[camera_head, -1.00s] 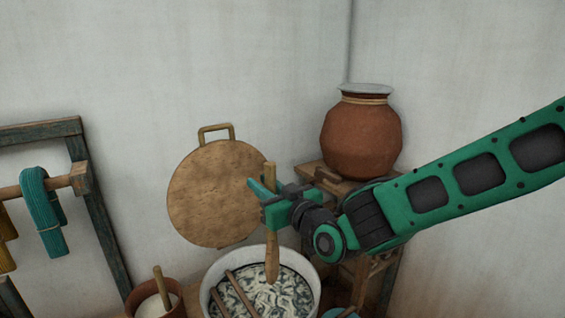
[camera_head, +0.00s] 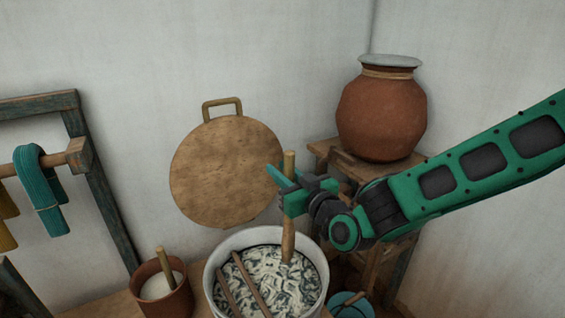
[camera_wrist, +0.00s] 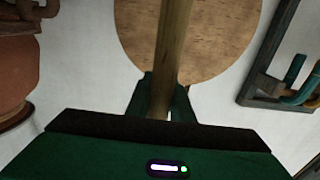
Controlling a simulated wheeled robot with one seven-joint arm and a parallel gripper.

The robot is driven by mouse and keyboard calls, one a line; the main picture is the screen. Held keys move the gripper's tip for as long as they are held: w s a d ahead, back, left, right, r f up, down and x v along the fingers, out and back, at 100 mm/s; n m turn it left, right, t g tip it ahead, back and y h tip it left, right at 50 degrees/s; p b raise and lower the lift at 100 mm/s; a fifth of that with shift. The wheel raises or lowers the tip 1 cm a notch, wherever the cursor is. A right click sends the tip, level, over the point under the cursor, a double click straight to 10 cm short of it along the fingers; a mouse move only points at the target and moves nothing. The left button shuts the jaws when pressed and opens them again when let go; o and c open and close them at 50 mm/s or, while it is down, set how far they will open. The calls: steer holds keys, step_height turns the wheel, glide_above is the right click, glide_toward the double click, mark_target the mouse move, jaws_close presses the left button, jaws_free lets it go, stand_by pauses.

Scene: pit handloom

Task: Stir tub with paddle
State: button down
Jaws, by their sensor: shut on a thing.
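The white tub (camera_head: 215,262) stands at the bottom centre of the head view, filled with pale and dark swirled contents. Two thin wooden sticks (camera_head: 247,285) lie across its left part. My gripper (camera_head: 283,190) is shut on the wooden paddle (camera_head: 288,240), which is upright above the tub's back right part. The paddle's lower end is at the contents; I cannot tell how deep it goes. In the wrist view the paddle shaft (camera_wrist: 172,45) runs between my fingers (camera_wrist: 162,100).
A round wooden lid (camera_head: 225,170) leans on the wall behind the tub. A clay pot (camera_head: 382,115) stands on a wooden stand (camera_head: 325,150) to the right. A brown pot (camera_head: 165,300) with a stick is left of the tub. Teal yarn (camera_head: 38,190) hangs on a rack at far left.

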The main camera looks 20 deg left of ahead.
step_height(320, 180, down, 20)
steer(key=shift+r, duration=0.15)
stand_by(1.2)
steer(key=shift+w+a, duration=0.1)
steer(key=shift+w, duration=0.05)
stand_by(0.6)
